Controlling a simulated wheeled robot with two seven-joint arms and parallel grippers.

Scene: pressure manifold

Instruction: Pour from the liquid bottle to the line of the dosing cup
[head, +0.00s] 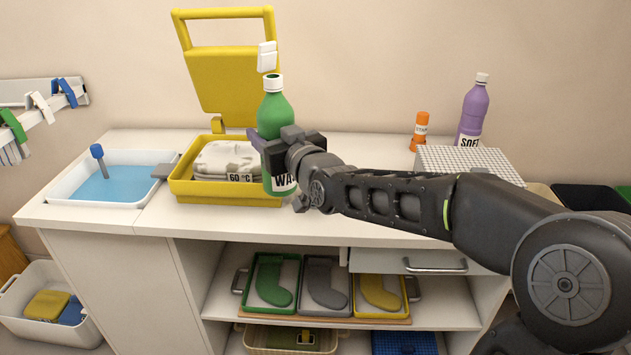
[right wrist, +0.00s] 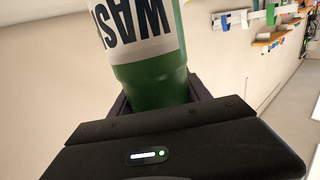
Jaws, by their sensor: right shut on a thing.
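The green liquid bottle (head: 275,112), with a white neck and a "WA…" label, stands upright in front of the right end of the yellow box. My right gripper (head: 268,148) is shut around its body from the right and hides part of it. The right wrist view shows the bottle (right wrist: 150,83) between the jaws, its WASH label upside down. I cannot tell whether its base touches the counter. I cannot clearly make out a dosing cup; a small white piece (head: 267,56) shows just above the bottle by the yellow lid, its nature unclear. My left gripper is not in view.
The yellow box (head: 210,193) with its lid (head: 232,82) raised holds folded cloth marked 60 °C. A water basin (head: 66,190) is at left. A purple bottle (head: 473,112), an orange bottle (head: 420,130) and a gridded white block (head: 465,160) stand at right. Sock trays lie below.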

